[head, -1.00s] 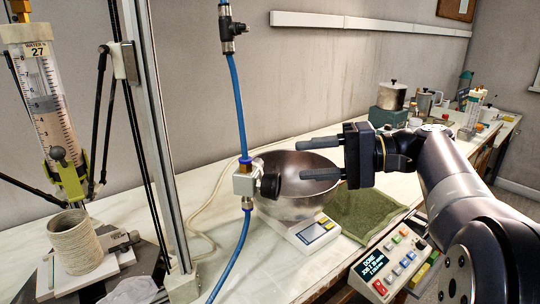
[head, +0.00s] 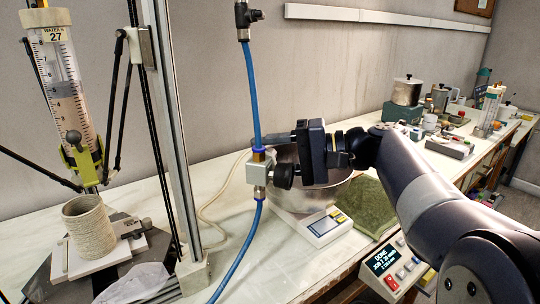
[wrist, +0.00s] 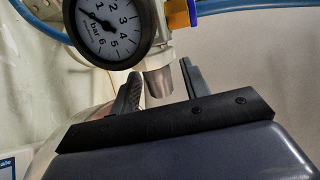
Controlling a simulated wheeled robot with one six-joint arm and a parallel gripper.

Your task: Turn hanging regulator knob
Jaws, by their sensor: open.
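The hanging regulator (head: 258,173) is a pale block on a blue tube in the head view. My gripper is open, with one finger reaching left above the knob; the other finger is hard to make out there. In the wrist view the knob (wrist: 158,82) shows as a short grey cylinder between the two fingers of my gripper (wrist: 160,72), with a gap visible on the right. I cannot tell whether the left finger touches it. A round pressure gauge (wrist: 106,28) sits beside the knob at upper left.
A metal bowl (head: 335,192) on a white scale (head: 322,228) stands behind and below my gripper. A green cloth (head: 368,205) and a control box (head: 386,262) lie to the right. A vertical rail and a syringe (head: 66,85) stand at left.

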